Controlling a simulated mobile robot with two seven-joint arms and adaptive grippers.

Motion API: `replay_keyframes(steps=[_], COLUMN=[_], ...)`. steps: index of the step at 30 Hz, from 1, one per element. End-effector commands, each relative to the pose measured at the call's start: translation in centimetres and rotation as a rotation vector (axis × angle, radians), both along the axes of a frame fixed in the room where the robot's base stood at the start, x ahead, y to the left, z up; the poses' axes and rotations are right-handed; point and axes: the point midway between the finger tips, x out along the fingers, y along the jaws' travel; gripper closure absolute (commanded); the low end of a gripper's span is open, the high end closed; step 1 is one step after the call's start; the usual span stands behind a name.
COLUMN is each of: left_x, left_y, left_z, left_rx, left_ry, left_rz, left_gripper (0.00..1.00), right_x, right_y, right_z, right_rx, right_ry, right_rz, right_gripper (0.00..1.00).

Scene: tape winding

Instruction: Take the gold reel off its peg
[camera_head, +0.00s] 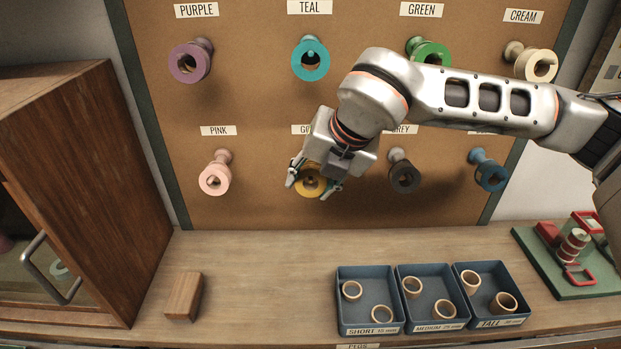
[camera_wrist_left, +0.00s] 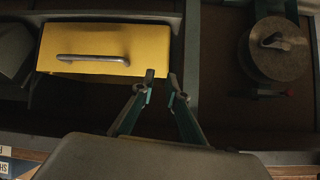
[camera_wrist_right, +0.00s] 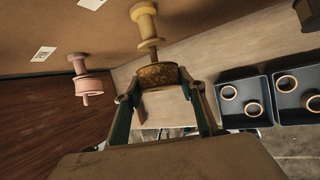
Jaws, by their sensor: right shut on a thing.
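The gold reel (camera_head: 310,183) is in front of the board under the partly covered "GO" label (camera_head: 300,129). My right gripper (camera_head: 314,186) is shut on it, one finger at each side. In the right wrist view the reel (camera_wrist_right: 158,75) sits between the fingertips, in line with its gold-coloured peg (camera_wrist_right: 145,22). A short length of peg shows between the peg's collar and the reel; whether the tip is still inside the reel is hidden. My left gripper (camera_wrist_left: 161,76) is empty, its fingertips slightly apart, near a yellow drawer front (camera_wrist_left: 110,48).
Neighbouring reels hang on pegs: pink (camera_head: 215,180), teal (camera_head: 310,60), grey (camera_head: 404,177) and blue (camera_head: 489,175). Blue trays with wooden rings (camera_head: 352,290) stand below right. A wooden block (camera_head: 184,297) lies left; the bench between is clear. A cabinet (camera_head: 70,180) stands at left.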

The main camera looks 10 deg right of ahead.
Motion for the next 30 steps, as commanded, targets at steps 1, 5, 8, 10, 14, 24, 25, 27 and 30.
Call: replay_keyframes(steps=[1,5,8,10,14,24,25,27,30], left_x=[-0.1,-0.4,-0.6,-0.6,-0.6,-0.1,-0.1,-0.1,-0.1], left_y=[0.0,0.0,0.0,0.1,0.1,0.3,0.3,0.3,0.4], left_z=[-0.5,-1.2,-1.8,-2.1,-2.3,-2.2,-2.2,-2.3,-2.3], left_rx=[0.001,0.001,0.001,0.004,0.01,0.017,0.017,0.018,0.018], left_ry=[0.004,0.01,0.016,0.018,0.017,0.004,0.004,0.004,0.004], left_rz=[0.0,-0.001,0.0,-0.002,-0.003,-0.003,-0.003,-0.003,-0.003], left_gripper=[0.86,0.86,0.86,0.86,0.86,0.86,0.86,0.86,0.86], right_x=[-1.0,-3.7,-5.8,-7.3,-9.9,-14.2,-14.4,-14.8,-15.0], right_y=[0.3,0.8,1.2,1.5,2.1,2.9,3.0,3.0,3.0], right_z=[-0.1,-0.2,-0.2,-0.2,-0.2,0.0,0.0,0.0,0.0], right_rx=[0.0,0.001,0.0,0.001,0.0,0.0,0.0,0.0,0.001], right_ry=[-0.002,-0.001,-0.002,-0.002,-0.002,-0.002,-0.002,-0.002,-0.001], right_rz=[0.004,0.005,0.004,0.004,0.005,0.001,0.001,0.001,-0.001], right_gripper=[0.79,0.79,0.79,0.79,0.79,0.79,0.79,0.79,0.79])
